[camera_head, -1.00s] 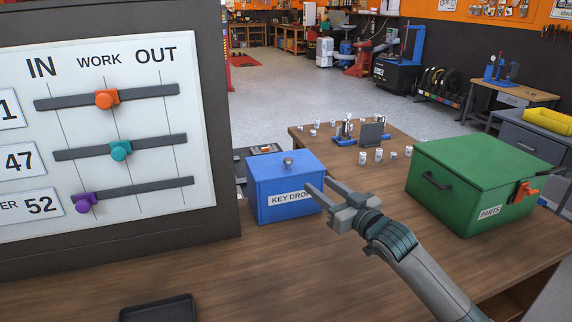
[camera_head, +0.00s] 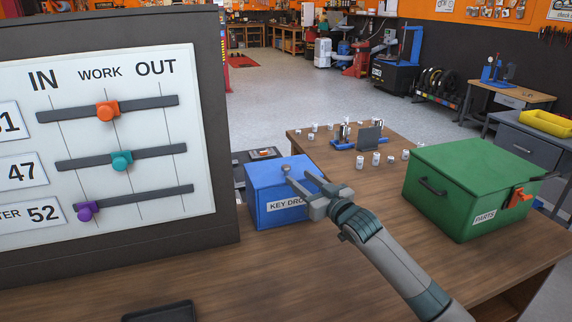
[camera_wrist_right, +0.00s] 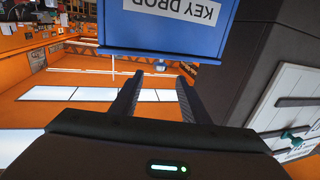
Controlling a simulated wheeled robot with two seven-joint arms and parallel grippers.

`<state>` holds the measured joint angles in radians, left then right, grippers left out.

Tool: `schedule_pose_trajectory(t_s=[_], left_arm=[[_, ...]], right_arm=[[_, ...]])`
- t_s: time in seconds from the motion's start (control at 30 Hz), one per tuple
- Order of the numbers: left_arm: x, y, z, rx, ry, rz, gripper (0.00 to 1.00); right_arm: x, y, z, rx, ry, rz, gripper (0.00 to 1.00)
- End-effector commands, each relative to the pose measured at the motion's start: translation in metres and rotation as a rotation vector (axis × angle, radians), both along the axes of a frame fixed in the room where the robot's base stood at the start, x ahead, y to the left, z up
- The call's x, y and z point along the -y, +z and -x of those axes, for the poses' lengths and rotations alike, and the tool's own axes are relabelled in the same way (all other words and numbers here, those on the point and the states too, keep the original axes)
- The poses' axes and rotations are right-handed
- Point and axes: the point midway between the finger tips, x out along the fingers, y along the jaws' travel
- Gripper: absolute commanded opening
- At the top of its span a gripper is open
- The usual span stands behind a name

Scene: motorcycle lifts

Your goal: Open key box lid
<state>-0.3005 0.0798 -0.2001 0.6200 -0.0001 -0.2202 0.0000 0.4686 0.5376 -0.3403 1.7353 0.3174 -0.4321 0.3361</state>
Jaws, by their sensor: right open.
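The blue key box (camera_head: 262,190), marked KEY DROP, stands on the wooden table with its lid closed. A small grey knob (camera_head: 287,167) is on top of the lid. My right gripper (camera_head: 297,175) is open and empty, with its fingertips over the lid close to the knob. Whether a finger touches the knob cannot be told. My left gripper is not in view.
A board with sliders (camera_head: 110,130) stands left of the box. A green PARTS box (camera_head: 465,185) with an orange latch is to the right. Small white containers (camera_head: 375,159) stand behind. A black tray (camera_head: 158,311) lies at the front.

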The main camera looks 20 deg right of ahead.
Motion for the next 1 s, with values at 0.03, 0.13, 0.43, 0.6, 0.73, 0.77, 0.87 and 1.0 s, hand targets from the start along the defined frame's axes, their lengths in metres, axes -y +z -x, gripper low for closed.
schedule_pose_trajectory(t_s=[0.03, 0.13, 0.43, 0.6, 0.73, 0.77, 0.87, 1.0], left_arm=[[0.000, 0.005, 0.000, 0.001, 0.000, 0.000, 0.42], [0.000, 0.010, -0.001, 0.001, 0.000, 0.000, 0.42], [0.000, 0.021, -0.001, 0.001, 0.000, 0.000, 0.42], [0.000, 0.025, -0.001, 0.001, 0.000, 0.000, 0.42], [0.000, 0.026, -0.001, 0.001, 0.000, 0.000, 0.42], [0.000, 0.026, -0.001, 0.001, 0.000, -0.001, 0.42], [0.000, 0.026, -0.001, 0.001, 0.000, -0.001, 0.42], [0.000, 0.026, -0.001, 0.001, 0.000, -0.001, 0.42]], right_arm=[[-0.002, 0.004, -0.009, 0.001, -0.001, 0.000, 0.42], [-0.006, 0.003, -0.024, 0.000, 0.000, -0.002, 0.42], [-0.017, 0.002, -0.064, 0.000, 0.000, 0.000, 0.42], [-0.021, 0.001, -0.079, 0.000, 0.000, -0.001, 0.42], [-0.022, 0.000, -0.085, 0.000, 0.000, -0.001, 0.42], [-0.022, 0.000, -0.086, 0.000, 0.000, -0.001, 0.42], [-0.023, 0.000, -0.087, 0.000, 0.000, 0.000, 0.42], [-0.023, 0.000, -0.087, 0.000, 0.000, 0.000, 0.42]])
